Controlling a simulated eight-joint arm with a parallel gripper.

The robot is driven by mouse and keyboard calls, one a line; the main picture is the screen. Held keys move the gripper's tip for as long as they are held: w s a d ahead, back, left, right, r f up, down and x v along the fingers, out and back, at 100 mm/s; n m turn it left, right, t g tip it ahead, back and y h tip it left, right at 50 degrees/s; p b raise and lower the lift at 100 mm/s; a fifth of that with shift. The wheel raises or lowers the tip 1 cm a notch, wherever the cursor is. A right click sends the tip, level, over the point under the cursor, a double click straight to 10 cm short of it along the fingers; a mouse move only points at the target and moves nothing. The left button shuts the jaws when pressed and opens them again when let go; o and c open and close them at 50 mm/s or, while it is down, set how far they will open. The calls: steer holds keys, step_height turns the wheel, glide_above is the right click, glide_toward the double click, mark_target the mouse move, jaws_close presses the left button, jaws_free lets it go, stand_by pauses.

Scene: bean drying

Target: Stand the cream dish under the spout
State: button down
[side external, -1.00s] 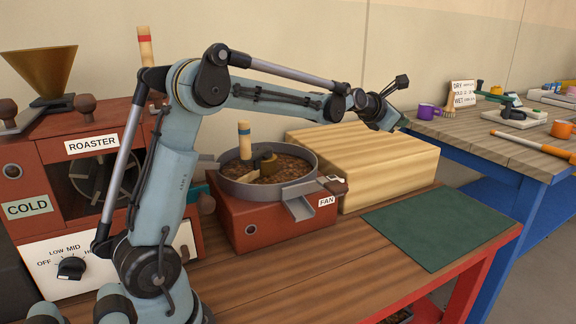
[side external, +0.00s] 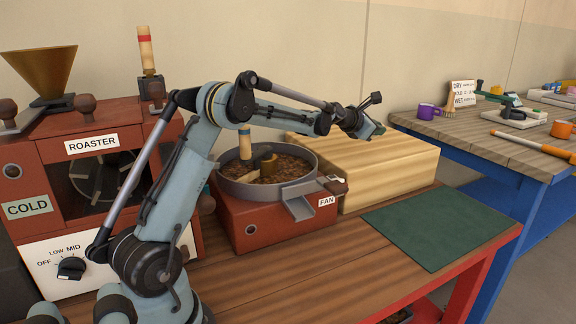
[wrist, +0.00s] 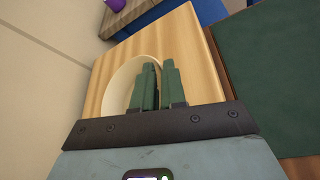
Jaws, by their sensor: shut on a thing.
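The cream dish (wrist: 117,87) shows in the wrist view as a pale round rim, partly hidden behind the green fingers. My gripper (wrist: 158,78) is shut on the dish at its near right side. In the side external view my gripper (side external: 378,131) is over the far part of the pale wooden block, and the dish cannot be made out there. The metal spout (side external: 299,207) sticks out from the front of the round bean tray (side external: 228,190) on the red fan unit. I cannot tell whether the dish touches the block.
The wooden block (side external: 385,165) stands right of the fan unit (side external: 270,228). A green mat (side external: 440,227) lies to the front right. The wooden bench (side external: 270,280) is clear before the spout. The roaster (side external: 95,165) stands left. A purple cup (side external: 426,111) is on the far table.

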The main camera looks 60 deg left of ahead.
mark_target(367, 154)
steer(key=a+f, duration=0.2)
steer(key=a, duration=0.1)
steer(key=shift+w, duration=0.2)
steer(key=shift+f, duration=1.75)
steer(key=c, duration=1.2)
jaws_free()
steer(key=shift+f, duration=0.1)
